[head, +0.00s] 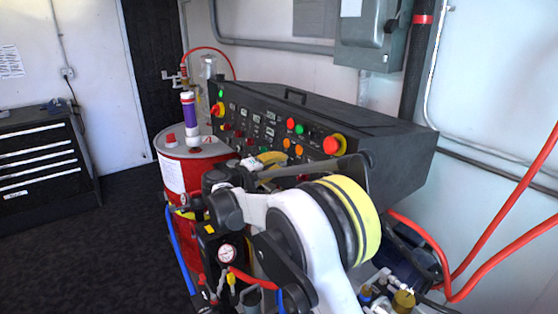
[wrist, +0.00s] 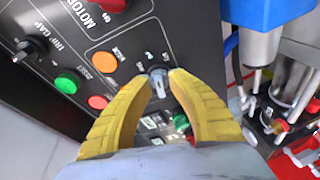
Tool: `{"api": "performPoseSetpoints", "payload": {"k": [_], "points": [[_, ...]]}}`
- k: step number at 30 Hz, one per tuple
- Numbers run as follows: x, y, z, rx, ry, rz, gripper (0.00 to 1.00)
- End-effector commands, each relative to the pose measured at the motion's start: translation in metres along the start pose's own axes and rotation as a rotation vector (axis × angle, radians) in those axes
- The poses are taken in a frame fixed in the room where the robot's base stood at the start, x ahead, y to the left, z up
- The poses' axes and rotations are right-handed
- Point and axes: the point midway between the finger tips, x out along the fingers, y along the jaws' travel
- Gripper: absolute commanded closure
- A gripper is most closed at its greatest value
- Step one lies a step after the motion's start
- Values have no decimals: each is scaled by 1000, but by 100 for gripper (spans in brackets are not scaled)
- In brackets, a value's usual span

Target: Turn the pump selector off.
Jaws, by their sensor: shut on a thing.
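In the wrist view, the small grey selector knob (wrist: 157,76) sits on the black control panel (wrist: 215,85), with small white position marks around it. The marks are too small to read surely. My gripper (wrist: 159,84) has yellow fingers, with one tip on each side of the knob, shut on it. In the head view, my gripper (head: 270,158) reaches the lower part of the sloped panel face. My arm hides the knob there.
Close to the knob are an orange button (wrist: 105,62), a red button (wrist: 97,102) and a green button (wrist: 67,81). A black knob (wrist: 32,48) is farther left. A red drum (head: 172,172) stands left of the panel. Red hoses (head: 500,228) run at the right.

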Motion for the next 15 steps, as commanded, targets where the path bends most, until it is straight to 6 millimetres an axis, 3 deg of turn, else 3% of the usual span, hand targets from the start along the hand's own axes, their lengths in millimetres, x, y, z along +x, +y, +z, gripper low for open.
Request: {"api": "performPoseSetpoints", "payload": {"k": [15], "points": [[1,2,-1,-206,1,-51,100]]}}
